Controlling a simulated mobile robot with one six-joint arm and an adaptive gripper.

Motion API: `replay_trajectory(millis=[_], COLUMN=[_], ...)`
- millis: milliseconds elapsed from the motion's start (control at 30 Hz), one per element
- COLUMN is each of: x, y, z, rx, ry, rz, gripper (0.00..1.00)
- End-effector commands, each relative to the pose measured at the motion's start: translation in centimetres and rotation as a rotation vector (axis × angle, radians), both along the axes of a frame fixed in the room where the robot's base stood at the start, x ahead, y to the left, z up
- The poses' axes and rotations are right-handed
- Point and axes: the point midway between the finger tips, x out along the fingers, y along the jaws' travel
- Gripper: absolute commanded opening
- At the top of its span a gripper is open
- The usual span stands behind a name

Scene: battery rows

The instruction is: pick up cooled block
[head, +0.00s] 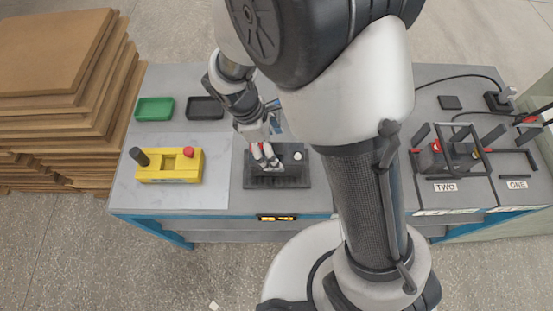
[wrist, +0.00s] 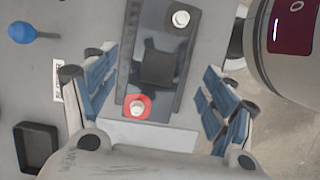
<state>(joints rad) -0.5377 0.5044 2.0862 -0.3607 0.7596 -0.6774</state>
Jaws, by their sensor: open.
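A dark, squarish block (wrist: 160,67) lies on a black fixture (wrist: 187,62) in the wrist view. I take it to be the cooled block, but no label shows. In the head view the black fixture (head: 290,181) stands on the table, and the gripper hides the block there. My gripper (head: 266,158) is over the fixture. The wrist view shows my gripper (wrist: 158,92) open, with its blue-grey pads apart on either side of the fixture and nothing held. The height gap cannot be told.
The fixture has a white knob (wrist: 181,18) and a red-ringed button (wrist: 137,108). To its left are a yellow box (head: 168,168) with a red button, a green tray (head: 154,109) and a black tray (head: 205,108). Racks (head: 455,155) with cables stand right. Stacked boards (head: 65,95) rise far left.

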Motion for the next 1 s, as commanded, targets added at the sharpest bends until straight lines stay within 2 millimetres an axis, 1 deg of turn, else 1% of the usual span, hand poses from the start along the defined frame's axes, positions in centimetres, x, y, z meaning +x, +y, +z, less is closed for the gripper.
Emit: replay_trajectory(millis=[33, 267, 367, 500, 600, 833, 1000], x=[0.0, 0.0, 0.1, 0.1, 0.1, 0.2, 0.2], y=[-0.2, -0.6, -1.1, -2.1, -2.4, -2.4, -2.4], z=[-0.7, -1.7, -2.8, -5.0, -6.0, -5.9, -5.9], rx=[0.000, 0.000, 0.000, -0.001, 0.000, 0.001, 0.001], ry=[0.001, 0.000, 0.000, 0.002, 0.001, -0.001, -0.001], rz=[-0.001, -0.001, -0.001, -0.002, -0.001, -0.001, -0.001], gripper=[0.78, 0.78, 0.78, 0.78, 0.78, 0.78, 0.67])
